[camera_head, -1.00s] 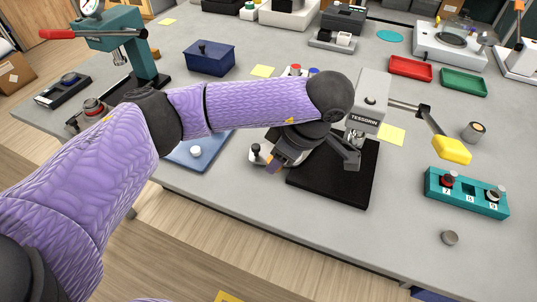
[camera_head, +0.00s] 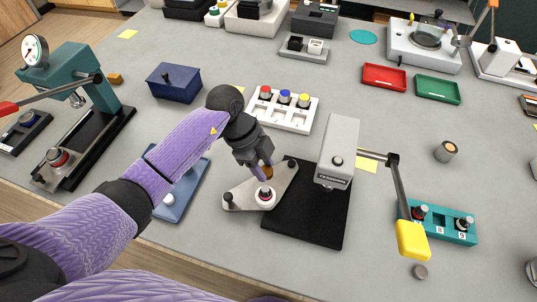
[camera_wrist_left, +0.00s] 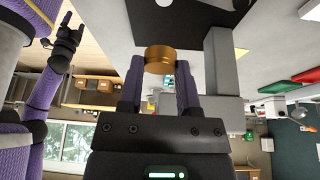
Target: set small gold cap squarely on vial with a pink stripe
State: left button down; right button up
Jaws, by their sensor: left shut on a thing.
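The small gold cap (camera_head: 267,172) is between the fingertips of my left gripper (camera_head: 263,171). In the left wrist view the cap (camera_wrist_left: 159,59) sits level across the ends of the two purple fingers (camera_wrist_left: 159,75).
A grey press (camera_head: 339,145) on a black base (camera_head: 305,220) stands just right of the holder, its yellow-ended lever (camera_head: 411,240) reaching right. A white block (camera_head: 283,118) with red, blue and yellow knobs stands behind. A teal rack (camera_head: 455,237) is at right.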

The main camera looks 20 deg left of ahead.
pick_arm(q)
jog(key=shift+w+a+n, duration=0.15)
jog(key=shift+w+n, duration=0.15)
jog(key=shift+n, duration=0.1)
jog(key=shift+s, duration=0.4)
jog(key=shift+r, duration=0.1)
jog(key=shift+w+f, duration=0.1)
jog(key=shift+f, duration=0.15)
notch_tip(320, 180, down, 4)
jog(key=b, duration=0.2)
jog(key=shift+f+b, duration=0.2)
jog(key=shift+b, duration=0.2)
jog(key=shift+f+b, duration=0.3)
jog(key=shift+f, duration=0.2)
pick_arm(e)
jog(key=f, duration=0.3)
jog(key=shift+s+d+f, duration=0.1)
jog(key=shift+s+d, duration=0.05)
jog(key=shift+d, duration=0.25)
jog(key=shift+a, duration=0.3)
